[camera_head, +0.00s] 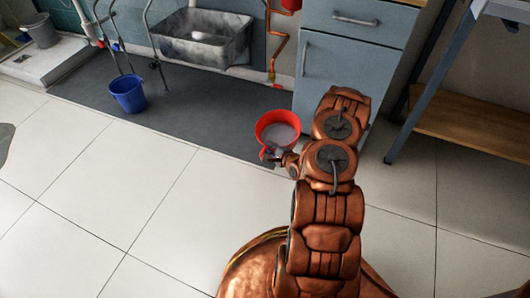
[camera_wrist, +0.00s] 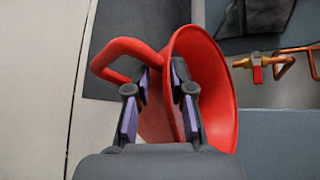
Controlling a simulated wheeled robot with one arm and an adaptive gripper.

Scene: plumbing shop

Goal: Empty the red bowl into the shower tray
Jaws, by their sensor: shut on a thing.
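The red bowl (camera_head: 268,122) is in the middle of the head view, with greyish contents showing inside. In the wrist view the bowl (camera_wrist: 215,75) fills the centre, with a looped red handle (camera_wrist: 115,50) at its left. My gripper (camera_head: 273,156) is shut on the bowl at its near side, close to the handle; its fingers (camera_wrist: 160,88) show in the wrist view. Whether they grip the wall or the handle root is unclear. The shower tray (camera_head: 62,58) is the low white tray at the far upper left, partly cut off by the picture edge.
A grey bucket (camera_head: 40,30) stands at the shower tray. A blue bucket (camera_head: 128,94) stands on the dark mat (camera_head: 190,110). A grey sink (camera_head: 205,42), copper pipes (camera_head: 277,55) and a blue cabinet (camera_head: 340,65) line the back. The tiled floor at left is mostly clear.

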